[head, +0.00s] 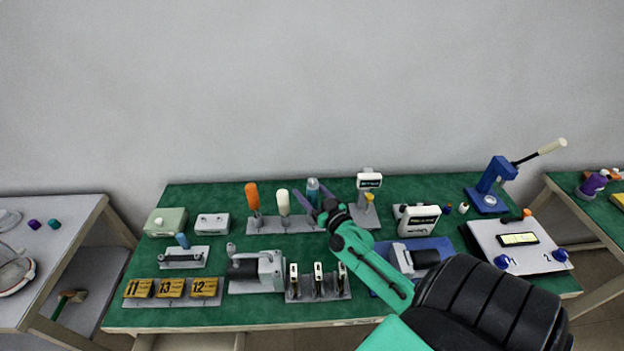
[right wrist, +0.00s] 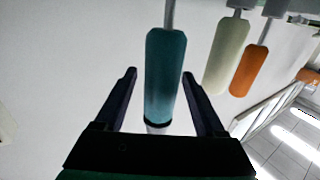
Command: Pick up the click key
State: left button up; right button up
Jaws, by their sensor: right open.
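Three upright handled tools stand in a grey rack (head: 266,225) at the back of the green table: an orange handle (head: 252,196), a cream handle (head: 284,204) and a teal handle (head: 313,186). No label shows which is the click key. My right gripper (head: 312,202) is open at the teal handle. In the right wrist view the teal handle (right wrist: 166,70) lies between the two open fingers (right wrist: 159,76), with gaps to both sides. The cream (right wrist: 226,55) and orange (right wrist: 249,70) handles stand off to the right there. My left gripper is out of view.
Close by stand a small display stand (head: 369,182), a white display box (head: 416,219) and a grey pump unit (head: 257,271). A blue lever press (head: 490,196) stands at the back right.

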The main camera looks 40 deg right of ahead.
jog(key=shift+w+d, duration=0.1)
jog(key=shift+w, duration=0.8)
jog(key=c, duration=1.1)
grip_shut()
jog(key=shift+r, duration=0.15)
